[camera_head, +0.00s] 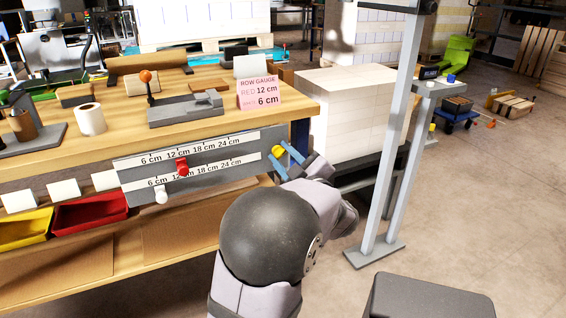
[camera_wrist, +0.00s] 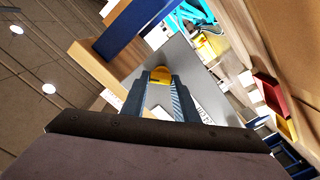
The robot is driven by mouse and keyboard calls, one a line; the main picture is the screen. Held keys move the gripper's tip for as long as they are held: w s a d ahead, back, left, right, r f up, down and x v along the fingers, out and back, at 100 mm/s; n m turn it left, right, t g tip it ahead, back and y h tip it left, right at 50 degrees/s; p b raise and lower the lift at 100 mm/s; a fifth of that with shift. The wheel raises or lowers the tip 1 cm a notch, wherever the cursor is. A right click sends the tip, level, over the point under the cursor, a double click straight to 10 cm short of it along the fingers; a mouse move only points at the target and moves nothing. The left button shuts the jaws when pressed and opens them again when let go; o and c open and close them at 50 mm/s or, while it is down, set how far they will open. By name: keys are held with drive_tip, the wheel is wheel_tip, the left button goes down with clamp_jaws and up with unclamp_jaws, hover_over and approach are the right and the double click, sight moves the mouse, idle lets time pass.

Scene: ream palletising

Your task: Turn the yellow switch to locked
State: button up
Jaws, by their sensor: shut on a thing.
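The yellow switch (camera_head: 278,151) sits at the right end of the grey panel (camera_head: 220,166) on the front of the workbench. My gripper (camera_head: 288,160) reaches the switch from the front right, its blue-grey fingers at the knob. In the wrist view the yellow switch (camera_wrist: 160,75) shows between the tips of my gripper (camera_wrist: 160,84), which is shut on it. The fingers hide part of the switch, and I cannot read its position.
The panel also carries a red slider (camera_head: 182,166) and a white slider (camera_head: 161,195) on centimetre scales. A pink row gauge card (camera_head: 259,93) stands on the bench (camera_head: 120,125). A grey post (camera_head: 400,140) stands right of my arm. Red (camera_head: 90,213) and yellow bins sit lower left.

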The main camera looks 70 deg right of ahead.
drive_tip(key=n+b, duration=0.1)
drive_tip(key=n, duration=0.1)
drive_tip(key=n+b, duration=0.1)
drive_tip(key=b, duration=0.1)
drive_tip(key=n+b, duration=0.1)
drive_tip(key=n, duration=0.1)
drive_tip(key=shift+f+n+b, duration=0.3)
drive_tip(key=shift+f+b, duration=0.05)
drive_tip(key=n+b, duration=0.3)
drive_tip(key=shift+a, duration=0.1)
drive_tip(key=shift+r+n, duration=0.1)
drive_tip(key=shift+n, duration=0.5)
drive_tip(key=shift+b, duration=0.3)
drive_tip(key=o, duration=1.1)
drive_tip(key=shift+c, duration=0.2)
drive_tip(key=p+v, duration=0.1)
drive_tip(key=v, duration=0.6)
drive_tip(key=shift+p, duration=0.35)
drive_tip(key=shift+s+a+r, duration=0.1)
drive_tip(key=shift+a, duration=0.05)
